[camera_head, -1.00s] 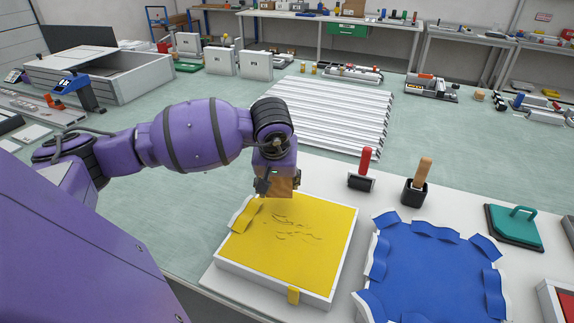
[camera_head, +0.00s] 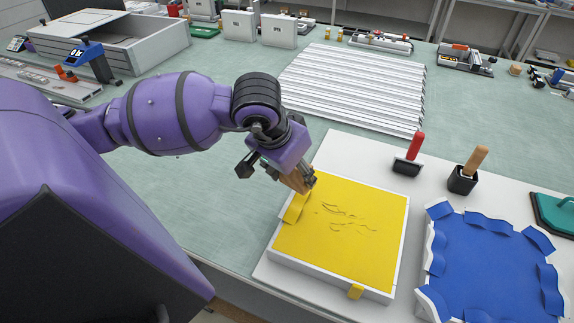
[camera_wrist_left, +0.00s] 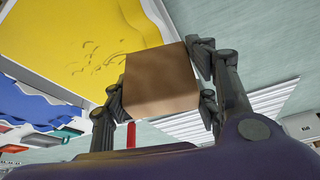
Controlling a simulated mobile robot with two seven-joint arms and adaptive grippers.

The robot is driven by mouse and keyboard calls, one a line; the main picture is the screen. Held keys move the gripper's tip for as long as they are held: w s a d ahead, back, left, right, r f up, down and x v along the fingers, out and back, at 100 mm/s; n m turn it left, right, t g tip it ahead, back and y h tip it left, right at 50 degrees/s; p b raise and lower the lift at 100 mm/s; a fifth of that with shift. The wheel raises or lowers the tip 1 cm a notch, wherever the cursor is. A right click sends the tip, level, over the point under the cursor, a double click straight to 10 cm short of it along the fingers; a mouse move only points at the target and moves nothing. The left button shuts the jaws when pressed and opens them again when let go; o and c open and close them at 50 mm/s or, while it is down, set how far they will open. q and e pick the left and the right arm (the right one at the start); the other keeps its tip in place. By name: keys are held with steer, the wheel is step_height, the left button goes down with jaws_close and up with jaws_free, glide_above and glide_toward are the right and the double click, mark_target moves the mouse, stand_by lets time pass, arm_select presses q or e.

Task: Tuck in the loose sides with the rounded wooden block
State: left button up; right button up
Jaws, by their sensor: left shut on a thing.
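My left gripper (camera_head: 292,175) is shut on the wooden block (camera_head: 296,182). In the left wrist view the brown block (camera_wrist_left: 160,80) sits between the two dark fingers. The block is tilted at the back left corner of the yellow panel (camera_head: 345,235), close to a loose yellow flap (camera_head: 296,207) on its left side; I cannot tell if they touch. My right gripper is not in view.
A red-handled tool (camera_head: 410,158) and a wooden-handled tool in a black holder (camera_head: 464,180) stand behind the panels. A teal-handled tool (camera_head: 555,215) lies at the right. White ribbed strips (camera_head: 355,85) lie farther back. The green bench left of the yellow panel is clear.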

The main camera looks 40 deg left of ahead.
mark_target(297, 189)
arm_select(q)
steer(key=shift+d+r+m, duration=0.2)
steer(key=shift+r+m, duration=0.05)
steer(key=shift+m, duration=0.25)
steer(key=shift+f, duration=0.2)
steer(key=shift+d+f, duration=0.15)
steer(key=shift+f, duration=0.1)
step_height(297, 189, down, 4)
steer(key=shift+r+b, duration=0.2)
steer(key=shift+b, duration=0.5)
steer(key=shift+f, duration=0.75)
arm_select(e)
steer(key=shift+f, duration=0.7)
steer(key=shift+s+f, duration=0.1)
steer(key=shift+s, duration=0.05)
arm_select(q)
steer(key=shift+f+b, duration=0.3)
steer(key=shift+b, duration=0.15)
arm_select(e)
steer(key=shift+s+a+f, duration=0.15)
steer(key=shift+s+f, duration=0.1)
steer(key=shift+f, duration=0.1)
arm_select(q)
steer(key=shift+f, duration=0.3)
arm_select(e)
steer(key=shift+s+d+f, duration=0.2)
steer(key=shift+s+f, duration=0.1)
